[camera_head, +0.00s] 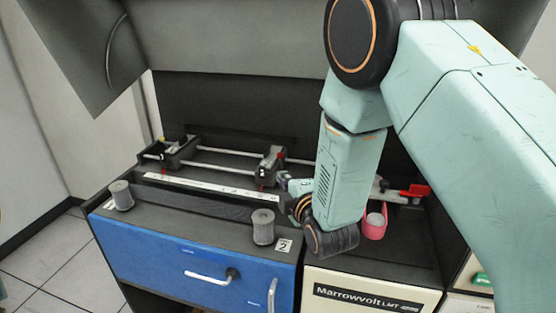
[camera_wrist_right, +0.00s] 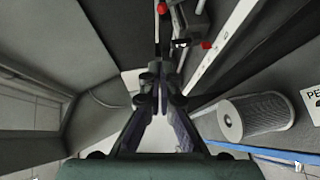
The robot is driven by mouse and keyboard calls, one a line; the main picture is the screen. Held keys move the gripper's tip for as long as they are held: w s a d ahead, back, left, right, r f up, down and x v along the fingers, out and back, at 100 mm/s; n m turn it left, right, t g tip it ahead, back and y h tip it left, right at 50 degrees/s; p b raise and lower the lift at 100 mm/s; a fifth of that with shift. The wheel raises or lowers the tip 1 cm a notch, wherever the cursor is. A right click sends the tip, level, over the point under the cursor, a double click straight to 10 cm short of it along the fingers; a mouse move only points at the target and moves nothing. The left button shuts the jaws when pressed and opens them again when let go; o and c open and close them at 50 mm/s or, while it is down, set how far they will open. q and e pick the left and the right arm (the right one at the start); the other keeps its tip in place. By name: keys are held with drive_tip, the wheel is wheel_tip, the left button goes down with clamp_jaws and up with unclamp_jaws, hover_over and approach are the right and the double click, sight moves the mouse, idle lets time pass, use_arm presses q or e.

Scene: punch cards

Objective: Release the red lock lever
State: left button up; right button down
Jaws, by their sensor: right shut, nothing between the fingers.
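Small red parts show on the sliding carriage (camera_head: 271,163) in the middle of the machine; I cannot tell which one is the lock lever. A larger red handle (camera_head: 414,191) sticks out at the right of the machine, beyond my right arm. My right gripper (camera_head: 288,183) is shut and empty, low beside the right end of the white ruled strip, partly hidden by its own wrist. In the right wrist view its fingertips (camera_wrist_right: 160,78) meet below a red knob (camera_wrist_right: 205,45) and a rail, apart from the knob. My left gripper is out of view.
Two grey ribbed spools (camera_head: 263,227) stand at the front edge above the blue drawer (camera_head: 205,262); one also shows in the right wrist view (camera_wrist_right: 255,116). A pink tape roll (camera_head: 375,224) sits right of my wrist. The dark hood (camera_head: 230,48) overhangs the back.

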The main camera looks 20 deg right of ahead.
drive_tip(key=p, duration=0.1)
approach(281, 162)
drive_tip(key=w+a+r, duration=0.2)
drive_tip(key=a+r, duration=0.1)
drive_tip(key=a, duration=0.2)
drive_tip(key=w+d, duration=0.1)
drive_tip(key=w+d+f+p, duration=0.1)
drive_tip(key=w+d, duration=0.1)
drive_tip(key=shift+a, duration=0.1)
drive_tip(key=shift+w, duration=0.15)
drive_tip(key=shift+w, duration=0.1)
drive_tip(key=shift+r+g+p, duration=0.3)
drive_tip(key=shift+d, duration=0.2)
